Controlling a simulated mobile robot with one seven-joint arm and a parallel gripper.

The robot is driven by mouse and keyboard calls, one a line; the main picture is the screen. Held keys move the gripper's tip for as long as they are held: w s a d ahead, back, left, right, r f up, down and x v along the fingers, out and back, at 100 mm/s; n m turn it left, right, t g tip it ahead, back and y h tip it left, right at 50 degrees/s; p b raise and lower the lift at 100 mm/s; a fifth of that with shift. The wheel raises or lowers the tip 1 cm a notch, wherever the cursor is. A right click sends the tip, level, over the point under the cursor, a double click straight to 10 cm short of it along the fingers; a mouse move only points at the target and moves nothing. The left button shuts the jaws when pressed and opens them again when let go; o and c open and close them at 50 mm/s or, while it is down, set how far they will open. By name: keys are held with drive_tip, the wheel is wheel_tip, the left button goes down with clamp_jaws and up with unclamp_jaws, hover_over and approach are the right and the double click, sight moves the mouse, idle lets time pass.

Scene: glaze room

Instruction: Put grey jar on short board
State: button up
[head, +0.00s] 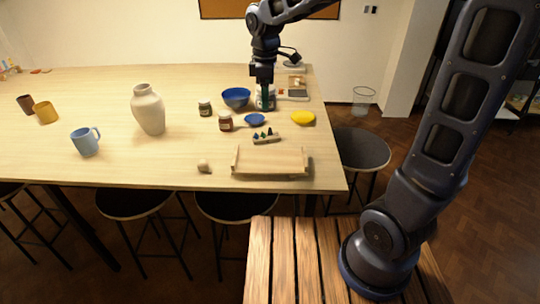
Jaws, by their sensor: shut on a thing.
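My gripper (265,100) points straight down over the back right of the table. It is shut on a pale grey jar (272,93), whose middle is partly hidden behind the dark fingers. I cannot tell whether the jar touches the table. A pale wooden board (270,173) with raised edges lies at the table's front right, nearer to me than the gripper, and looks empty. I cannot be sure that it is the short board.
A blue bowl (236,97) stands just left of the gripper. Nearby are a blue dish (255,120), a red-brown jar (225,121), a dark jar (204,107), a yellow dish (303,118) and a small rack (267,139). A vase (148,110) stands further left.

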drive_tip(key=shift+s+d+f, duration=0.1)
drive_tip(key=shift+s+d, duration=0.1)
drive_tip(key=shift+d, duration=0.3)
drive_tip(key=shift+d+f, duration=0.15)
drive_tip(key=shift+f, duration=0.1)
hover_over(270, 160)
wheel_tip(270, 160, down, 20)
drive_tip(key=shift+r, duration=0.2)
drive_tip(key=shift+f, duration=0.1)
drive_tip(key=o, duration=1.1)
wheel_tip(270, 160, up, 12)
drive_tip(key=shift+d+r, duration=0.1)
drive_tip(key=shift+r, duration=0.05)
